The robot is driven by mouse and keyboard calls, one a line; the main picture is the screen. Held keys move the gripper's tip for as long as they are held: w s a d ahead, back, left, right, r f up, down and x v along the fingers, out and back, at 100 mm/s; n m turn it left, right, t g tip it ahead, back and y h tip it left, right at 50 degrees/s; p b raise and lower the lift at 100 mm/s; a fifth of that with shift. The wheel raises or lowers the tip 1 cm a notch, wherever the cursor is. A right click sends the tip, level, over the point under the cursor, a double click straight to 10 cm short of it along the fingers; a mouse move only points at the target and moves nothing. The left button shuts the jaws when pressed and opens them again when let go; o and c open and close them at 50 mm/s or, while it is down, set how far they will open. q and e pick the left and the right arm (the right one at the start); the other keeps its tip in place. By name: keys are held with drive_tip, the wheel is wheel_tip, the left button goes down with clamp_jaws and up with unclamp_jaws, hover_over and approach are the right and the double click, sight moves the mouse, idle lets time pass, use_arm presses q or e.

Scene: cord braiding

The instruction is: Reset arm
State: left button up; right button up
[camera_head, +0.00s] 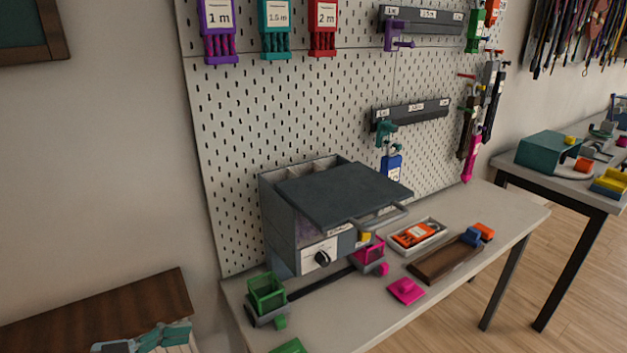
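Neither of my grippers shows in the head view, and no part of either arm can be made out with certainty. A dark grey box machine (284,222) with a slanted lid (340,194) and a black knob (322,258) stands on the grey workbench (440,285). A green open holder (266,293) is at its front left. A pink open holder (370,251) is at its front right.
A white tray (442,229) with an orange item, a brown tray (432,268) and a pink block (405,291) lie on the bench. A pegboard (240,130) with hanging cords rises behind. A second table (580,190) stands at right. A brown wooden surface (100,310) is lower left.

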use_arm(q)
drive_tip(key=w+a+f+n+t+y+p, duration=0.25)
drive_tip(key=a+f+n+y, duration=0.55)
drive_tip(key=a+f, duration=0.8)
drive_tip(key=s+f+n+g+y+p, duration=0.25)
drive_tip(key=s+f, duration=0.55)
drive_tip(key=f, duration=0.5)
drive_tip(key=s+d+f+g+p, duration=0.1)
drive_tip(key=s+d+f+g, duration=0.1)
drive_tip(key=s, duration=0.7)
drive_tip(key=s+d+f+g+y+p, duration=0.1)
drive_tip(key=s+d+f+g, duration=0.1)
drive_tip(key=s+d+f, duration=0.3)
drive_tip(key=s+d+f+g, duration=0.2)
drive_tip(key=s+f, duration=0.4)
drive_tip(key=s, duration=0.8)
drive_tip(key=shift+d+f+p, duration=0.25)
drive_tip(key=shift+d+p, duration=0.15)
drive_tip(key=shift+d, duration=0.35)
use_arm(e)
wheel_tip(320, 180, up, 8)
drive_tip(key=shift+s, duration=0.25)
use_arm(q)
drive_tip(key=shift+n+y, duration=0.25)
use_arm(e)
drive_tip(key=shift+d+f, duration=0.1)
